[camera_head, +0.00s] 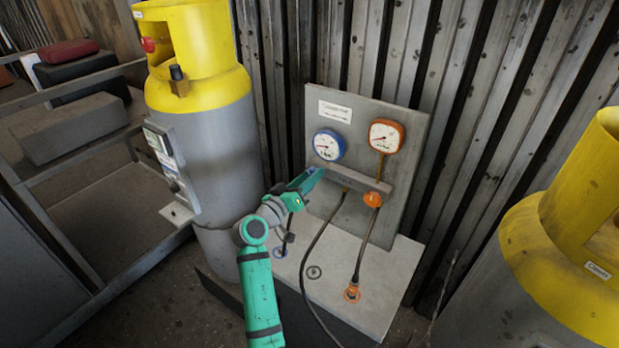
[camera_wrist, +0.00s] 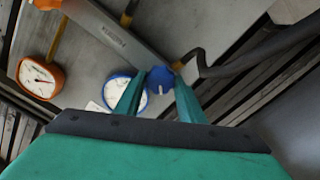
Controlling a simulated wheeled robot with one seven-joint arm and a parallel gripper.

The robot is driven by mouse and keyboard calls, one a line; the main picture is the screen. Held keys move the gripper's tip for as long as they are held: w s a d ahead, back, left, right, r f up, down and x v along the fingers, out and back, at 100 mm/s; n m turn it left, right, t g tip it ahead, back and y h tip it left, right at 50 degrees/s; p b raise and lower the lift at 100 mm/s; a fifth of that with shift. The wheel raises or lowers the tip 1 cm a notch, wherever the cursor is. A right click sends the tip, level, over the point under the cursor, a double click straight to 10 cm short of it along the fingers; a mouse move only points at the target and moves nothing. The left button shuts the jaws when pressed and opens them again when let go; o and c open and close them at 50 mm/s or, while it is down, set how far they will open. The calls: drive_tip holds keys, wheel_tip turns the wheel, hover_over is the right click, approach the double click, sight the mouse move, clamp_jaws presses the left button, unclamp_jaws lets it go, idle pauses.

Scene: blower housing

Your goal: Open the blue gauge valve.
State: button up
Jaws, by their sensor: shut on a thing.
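The blue gauge valve is a small blue knob (camera_wrist: 160,80), seen in the wrist view at the end of the grey manifold bar (camera_wrist: 112,34). My gripper (camera_head: 315,175) is at the left end of that bar in the head view, below the blue gauge (camera_head: 328,145). In the wrist view its two green fingers stand on either side of the blue knob and are shut on it. In the head view the gripper hides the knob. The blue gauge also shows in the wrist view (camera_wrist: 118,97), partly behind a finger.
An orange gauge (camera_head: 386,136) and an orange valve knob (camera_head: 373,199) are to the right on the same grey panel (camera_head: 405,150). Dark hoses hang below the bar. Grey-and-yellow cylinders stand on the left (camera_head: 215,140) and right (camera_head: 545,260). A metal rack (camera_head: 110,190) is at far left.

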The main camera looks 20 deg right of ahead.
drive_tip(key=n, duration=1.2)
drive_tip(key=shift+f+n, duration=0.25)
drive_tip(key=shift+n, duration=0.05)
idle(0.4)
drive_tip(key=o, duration=1)
drive_tip(key=shift+r, duration=0.1)
drive_tip(key=shift+o, duration=0.2)
drive_tip(key=v, duration=1.1)
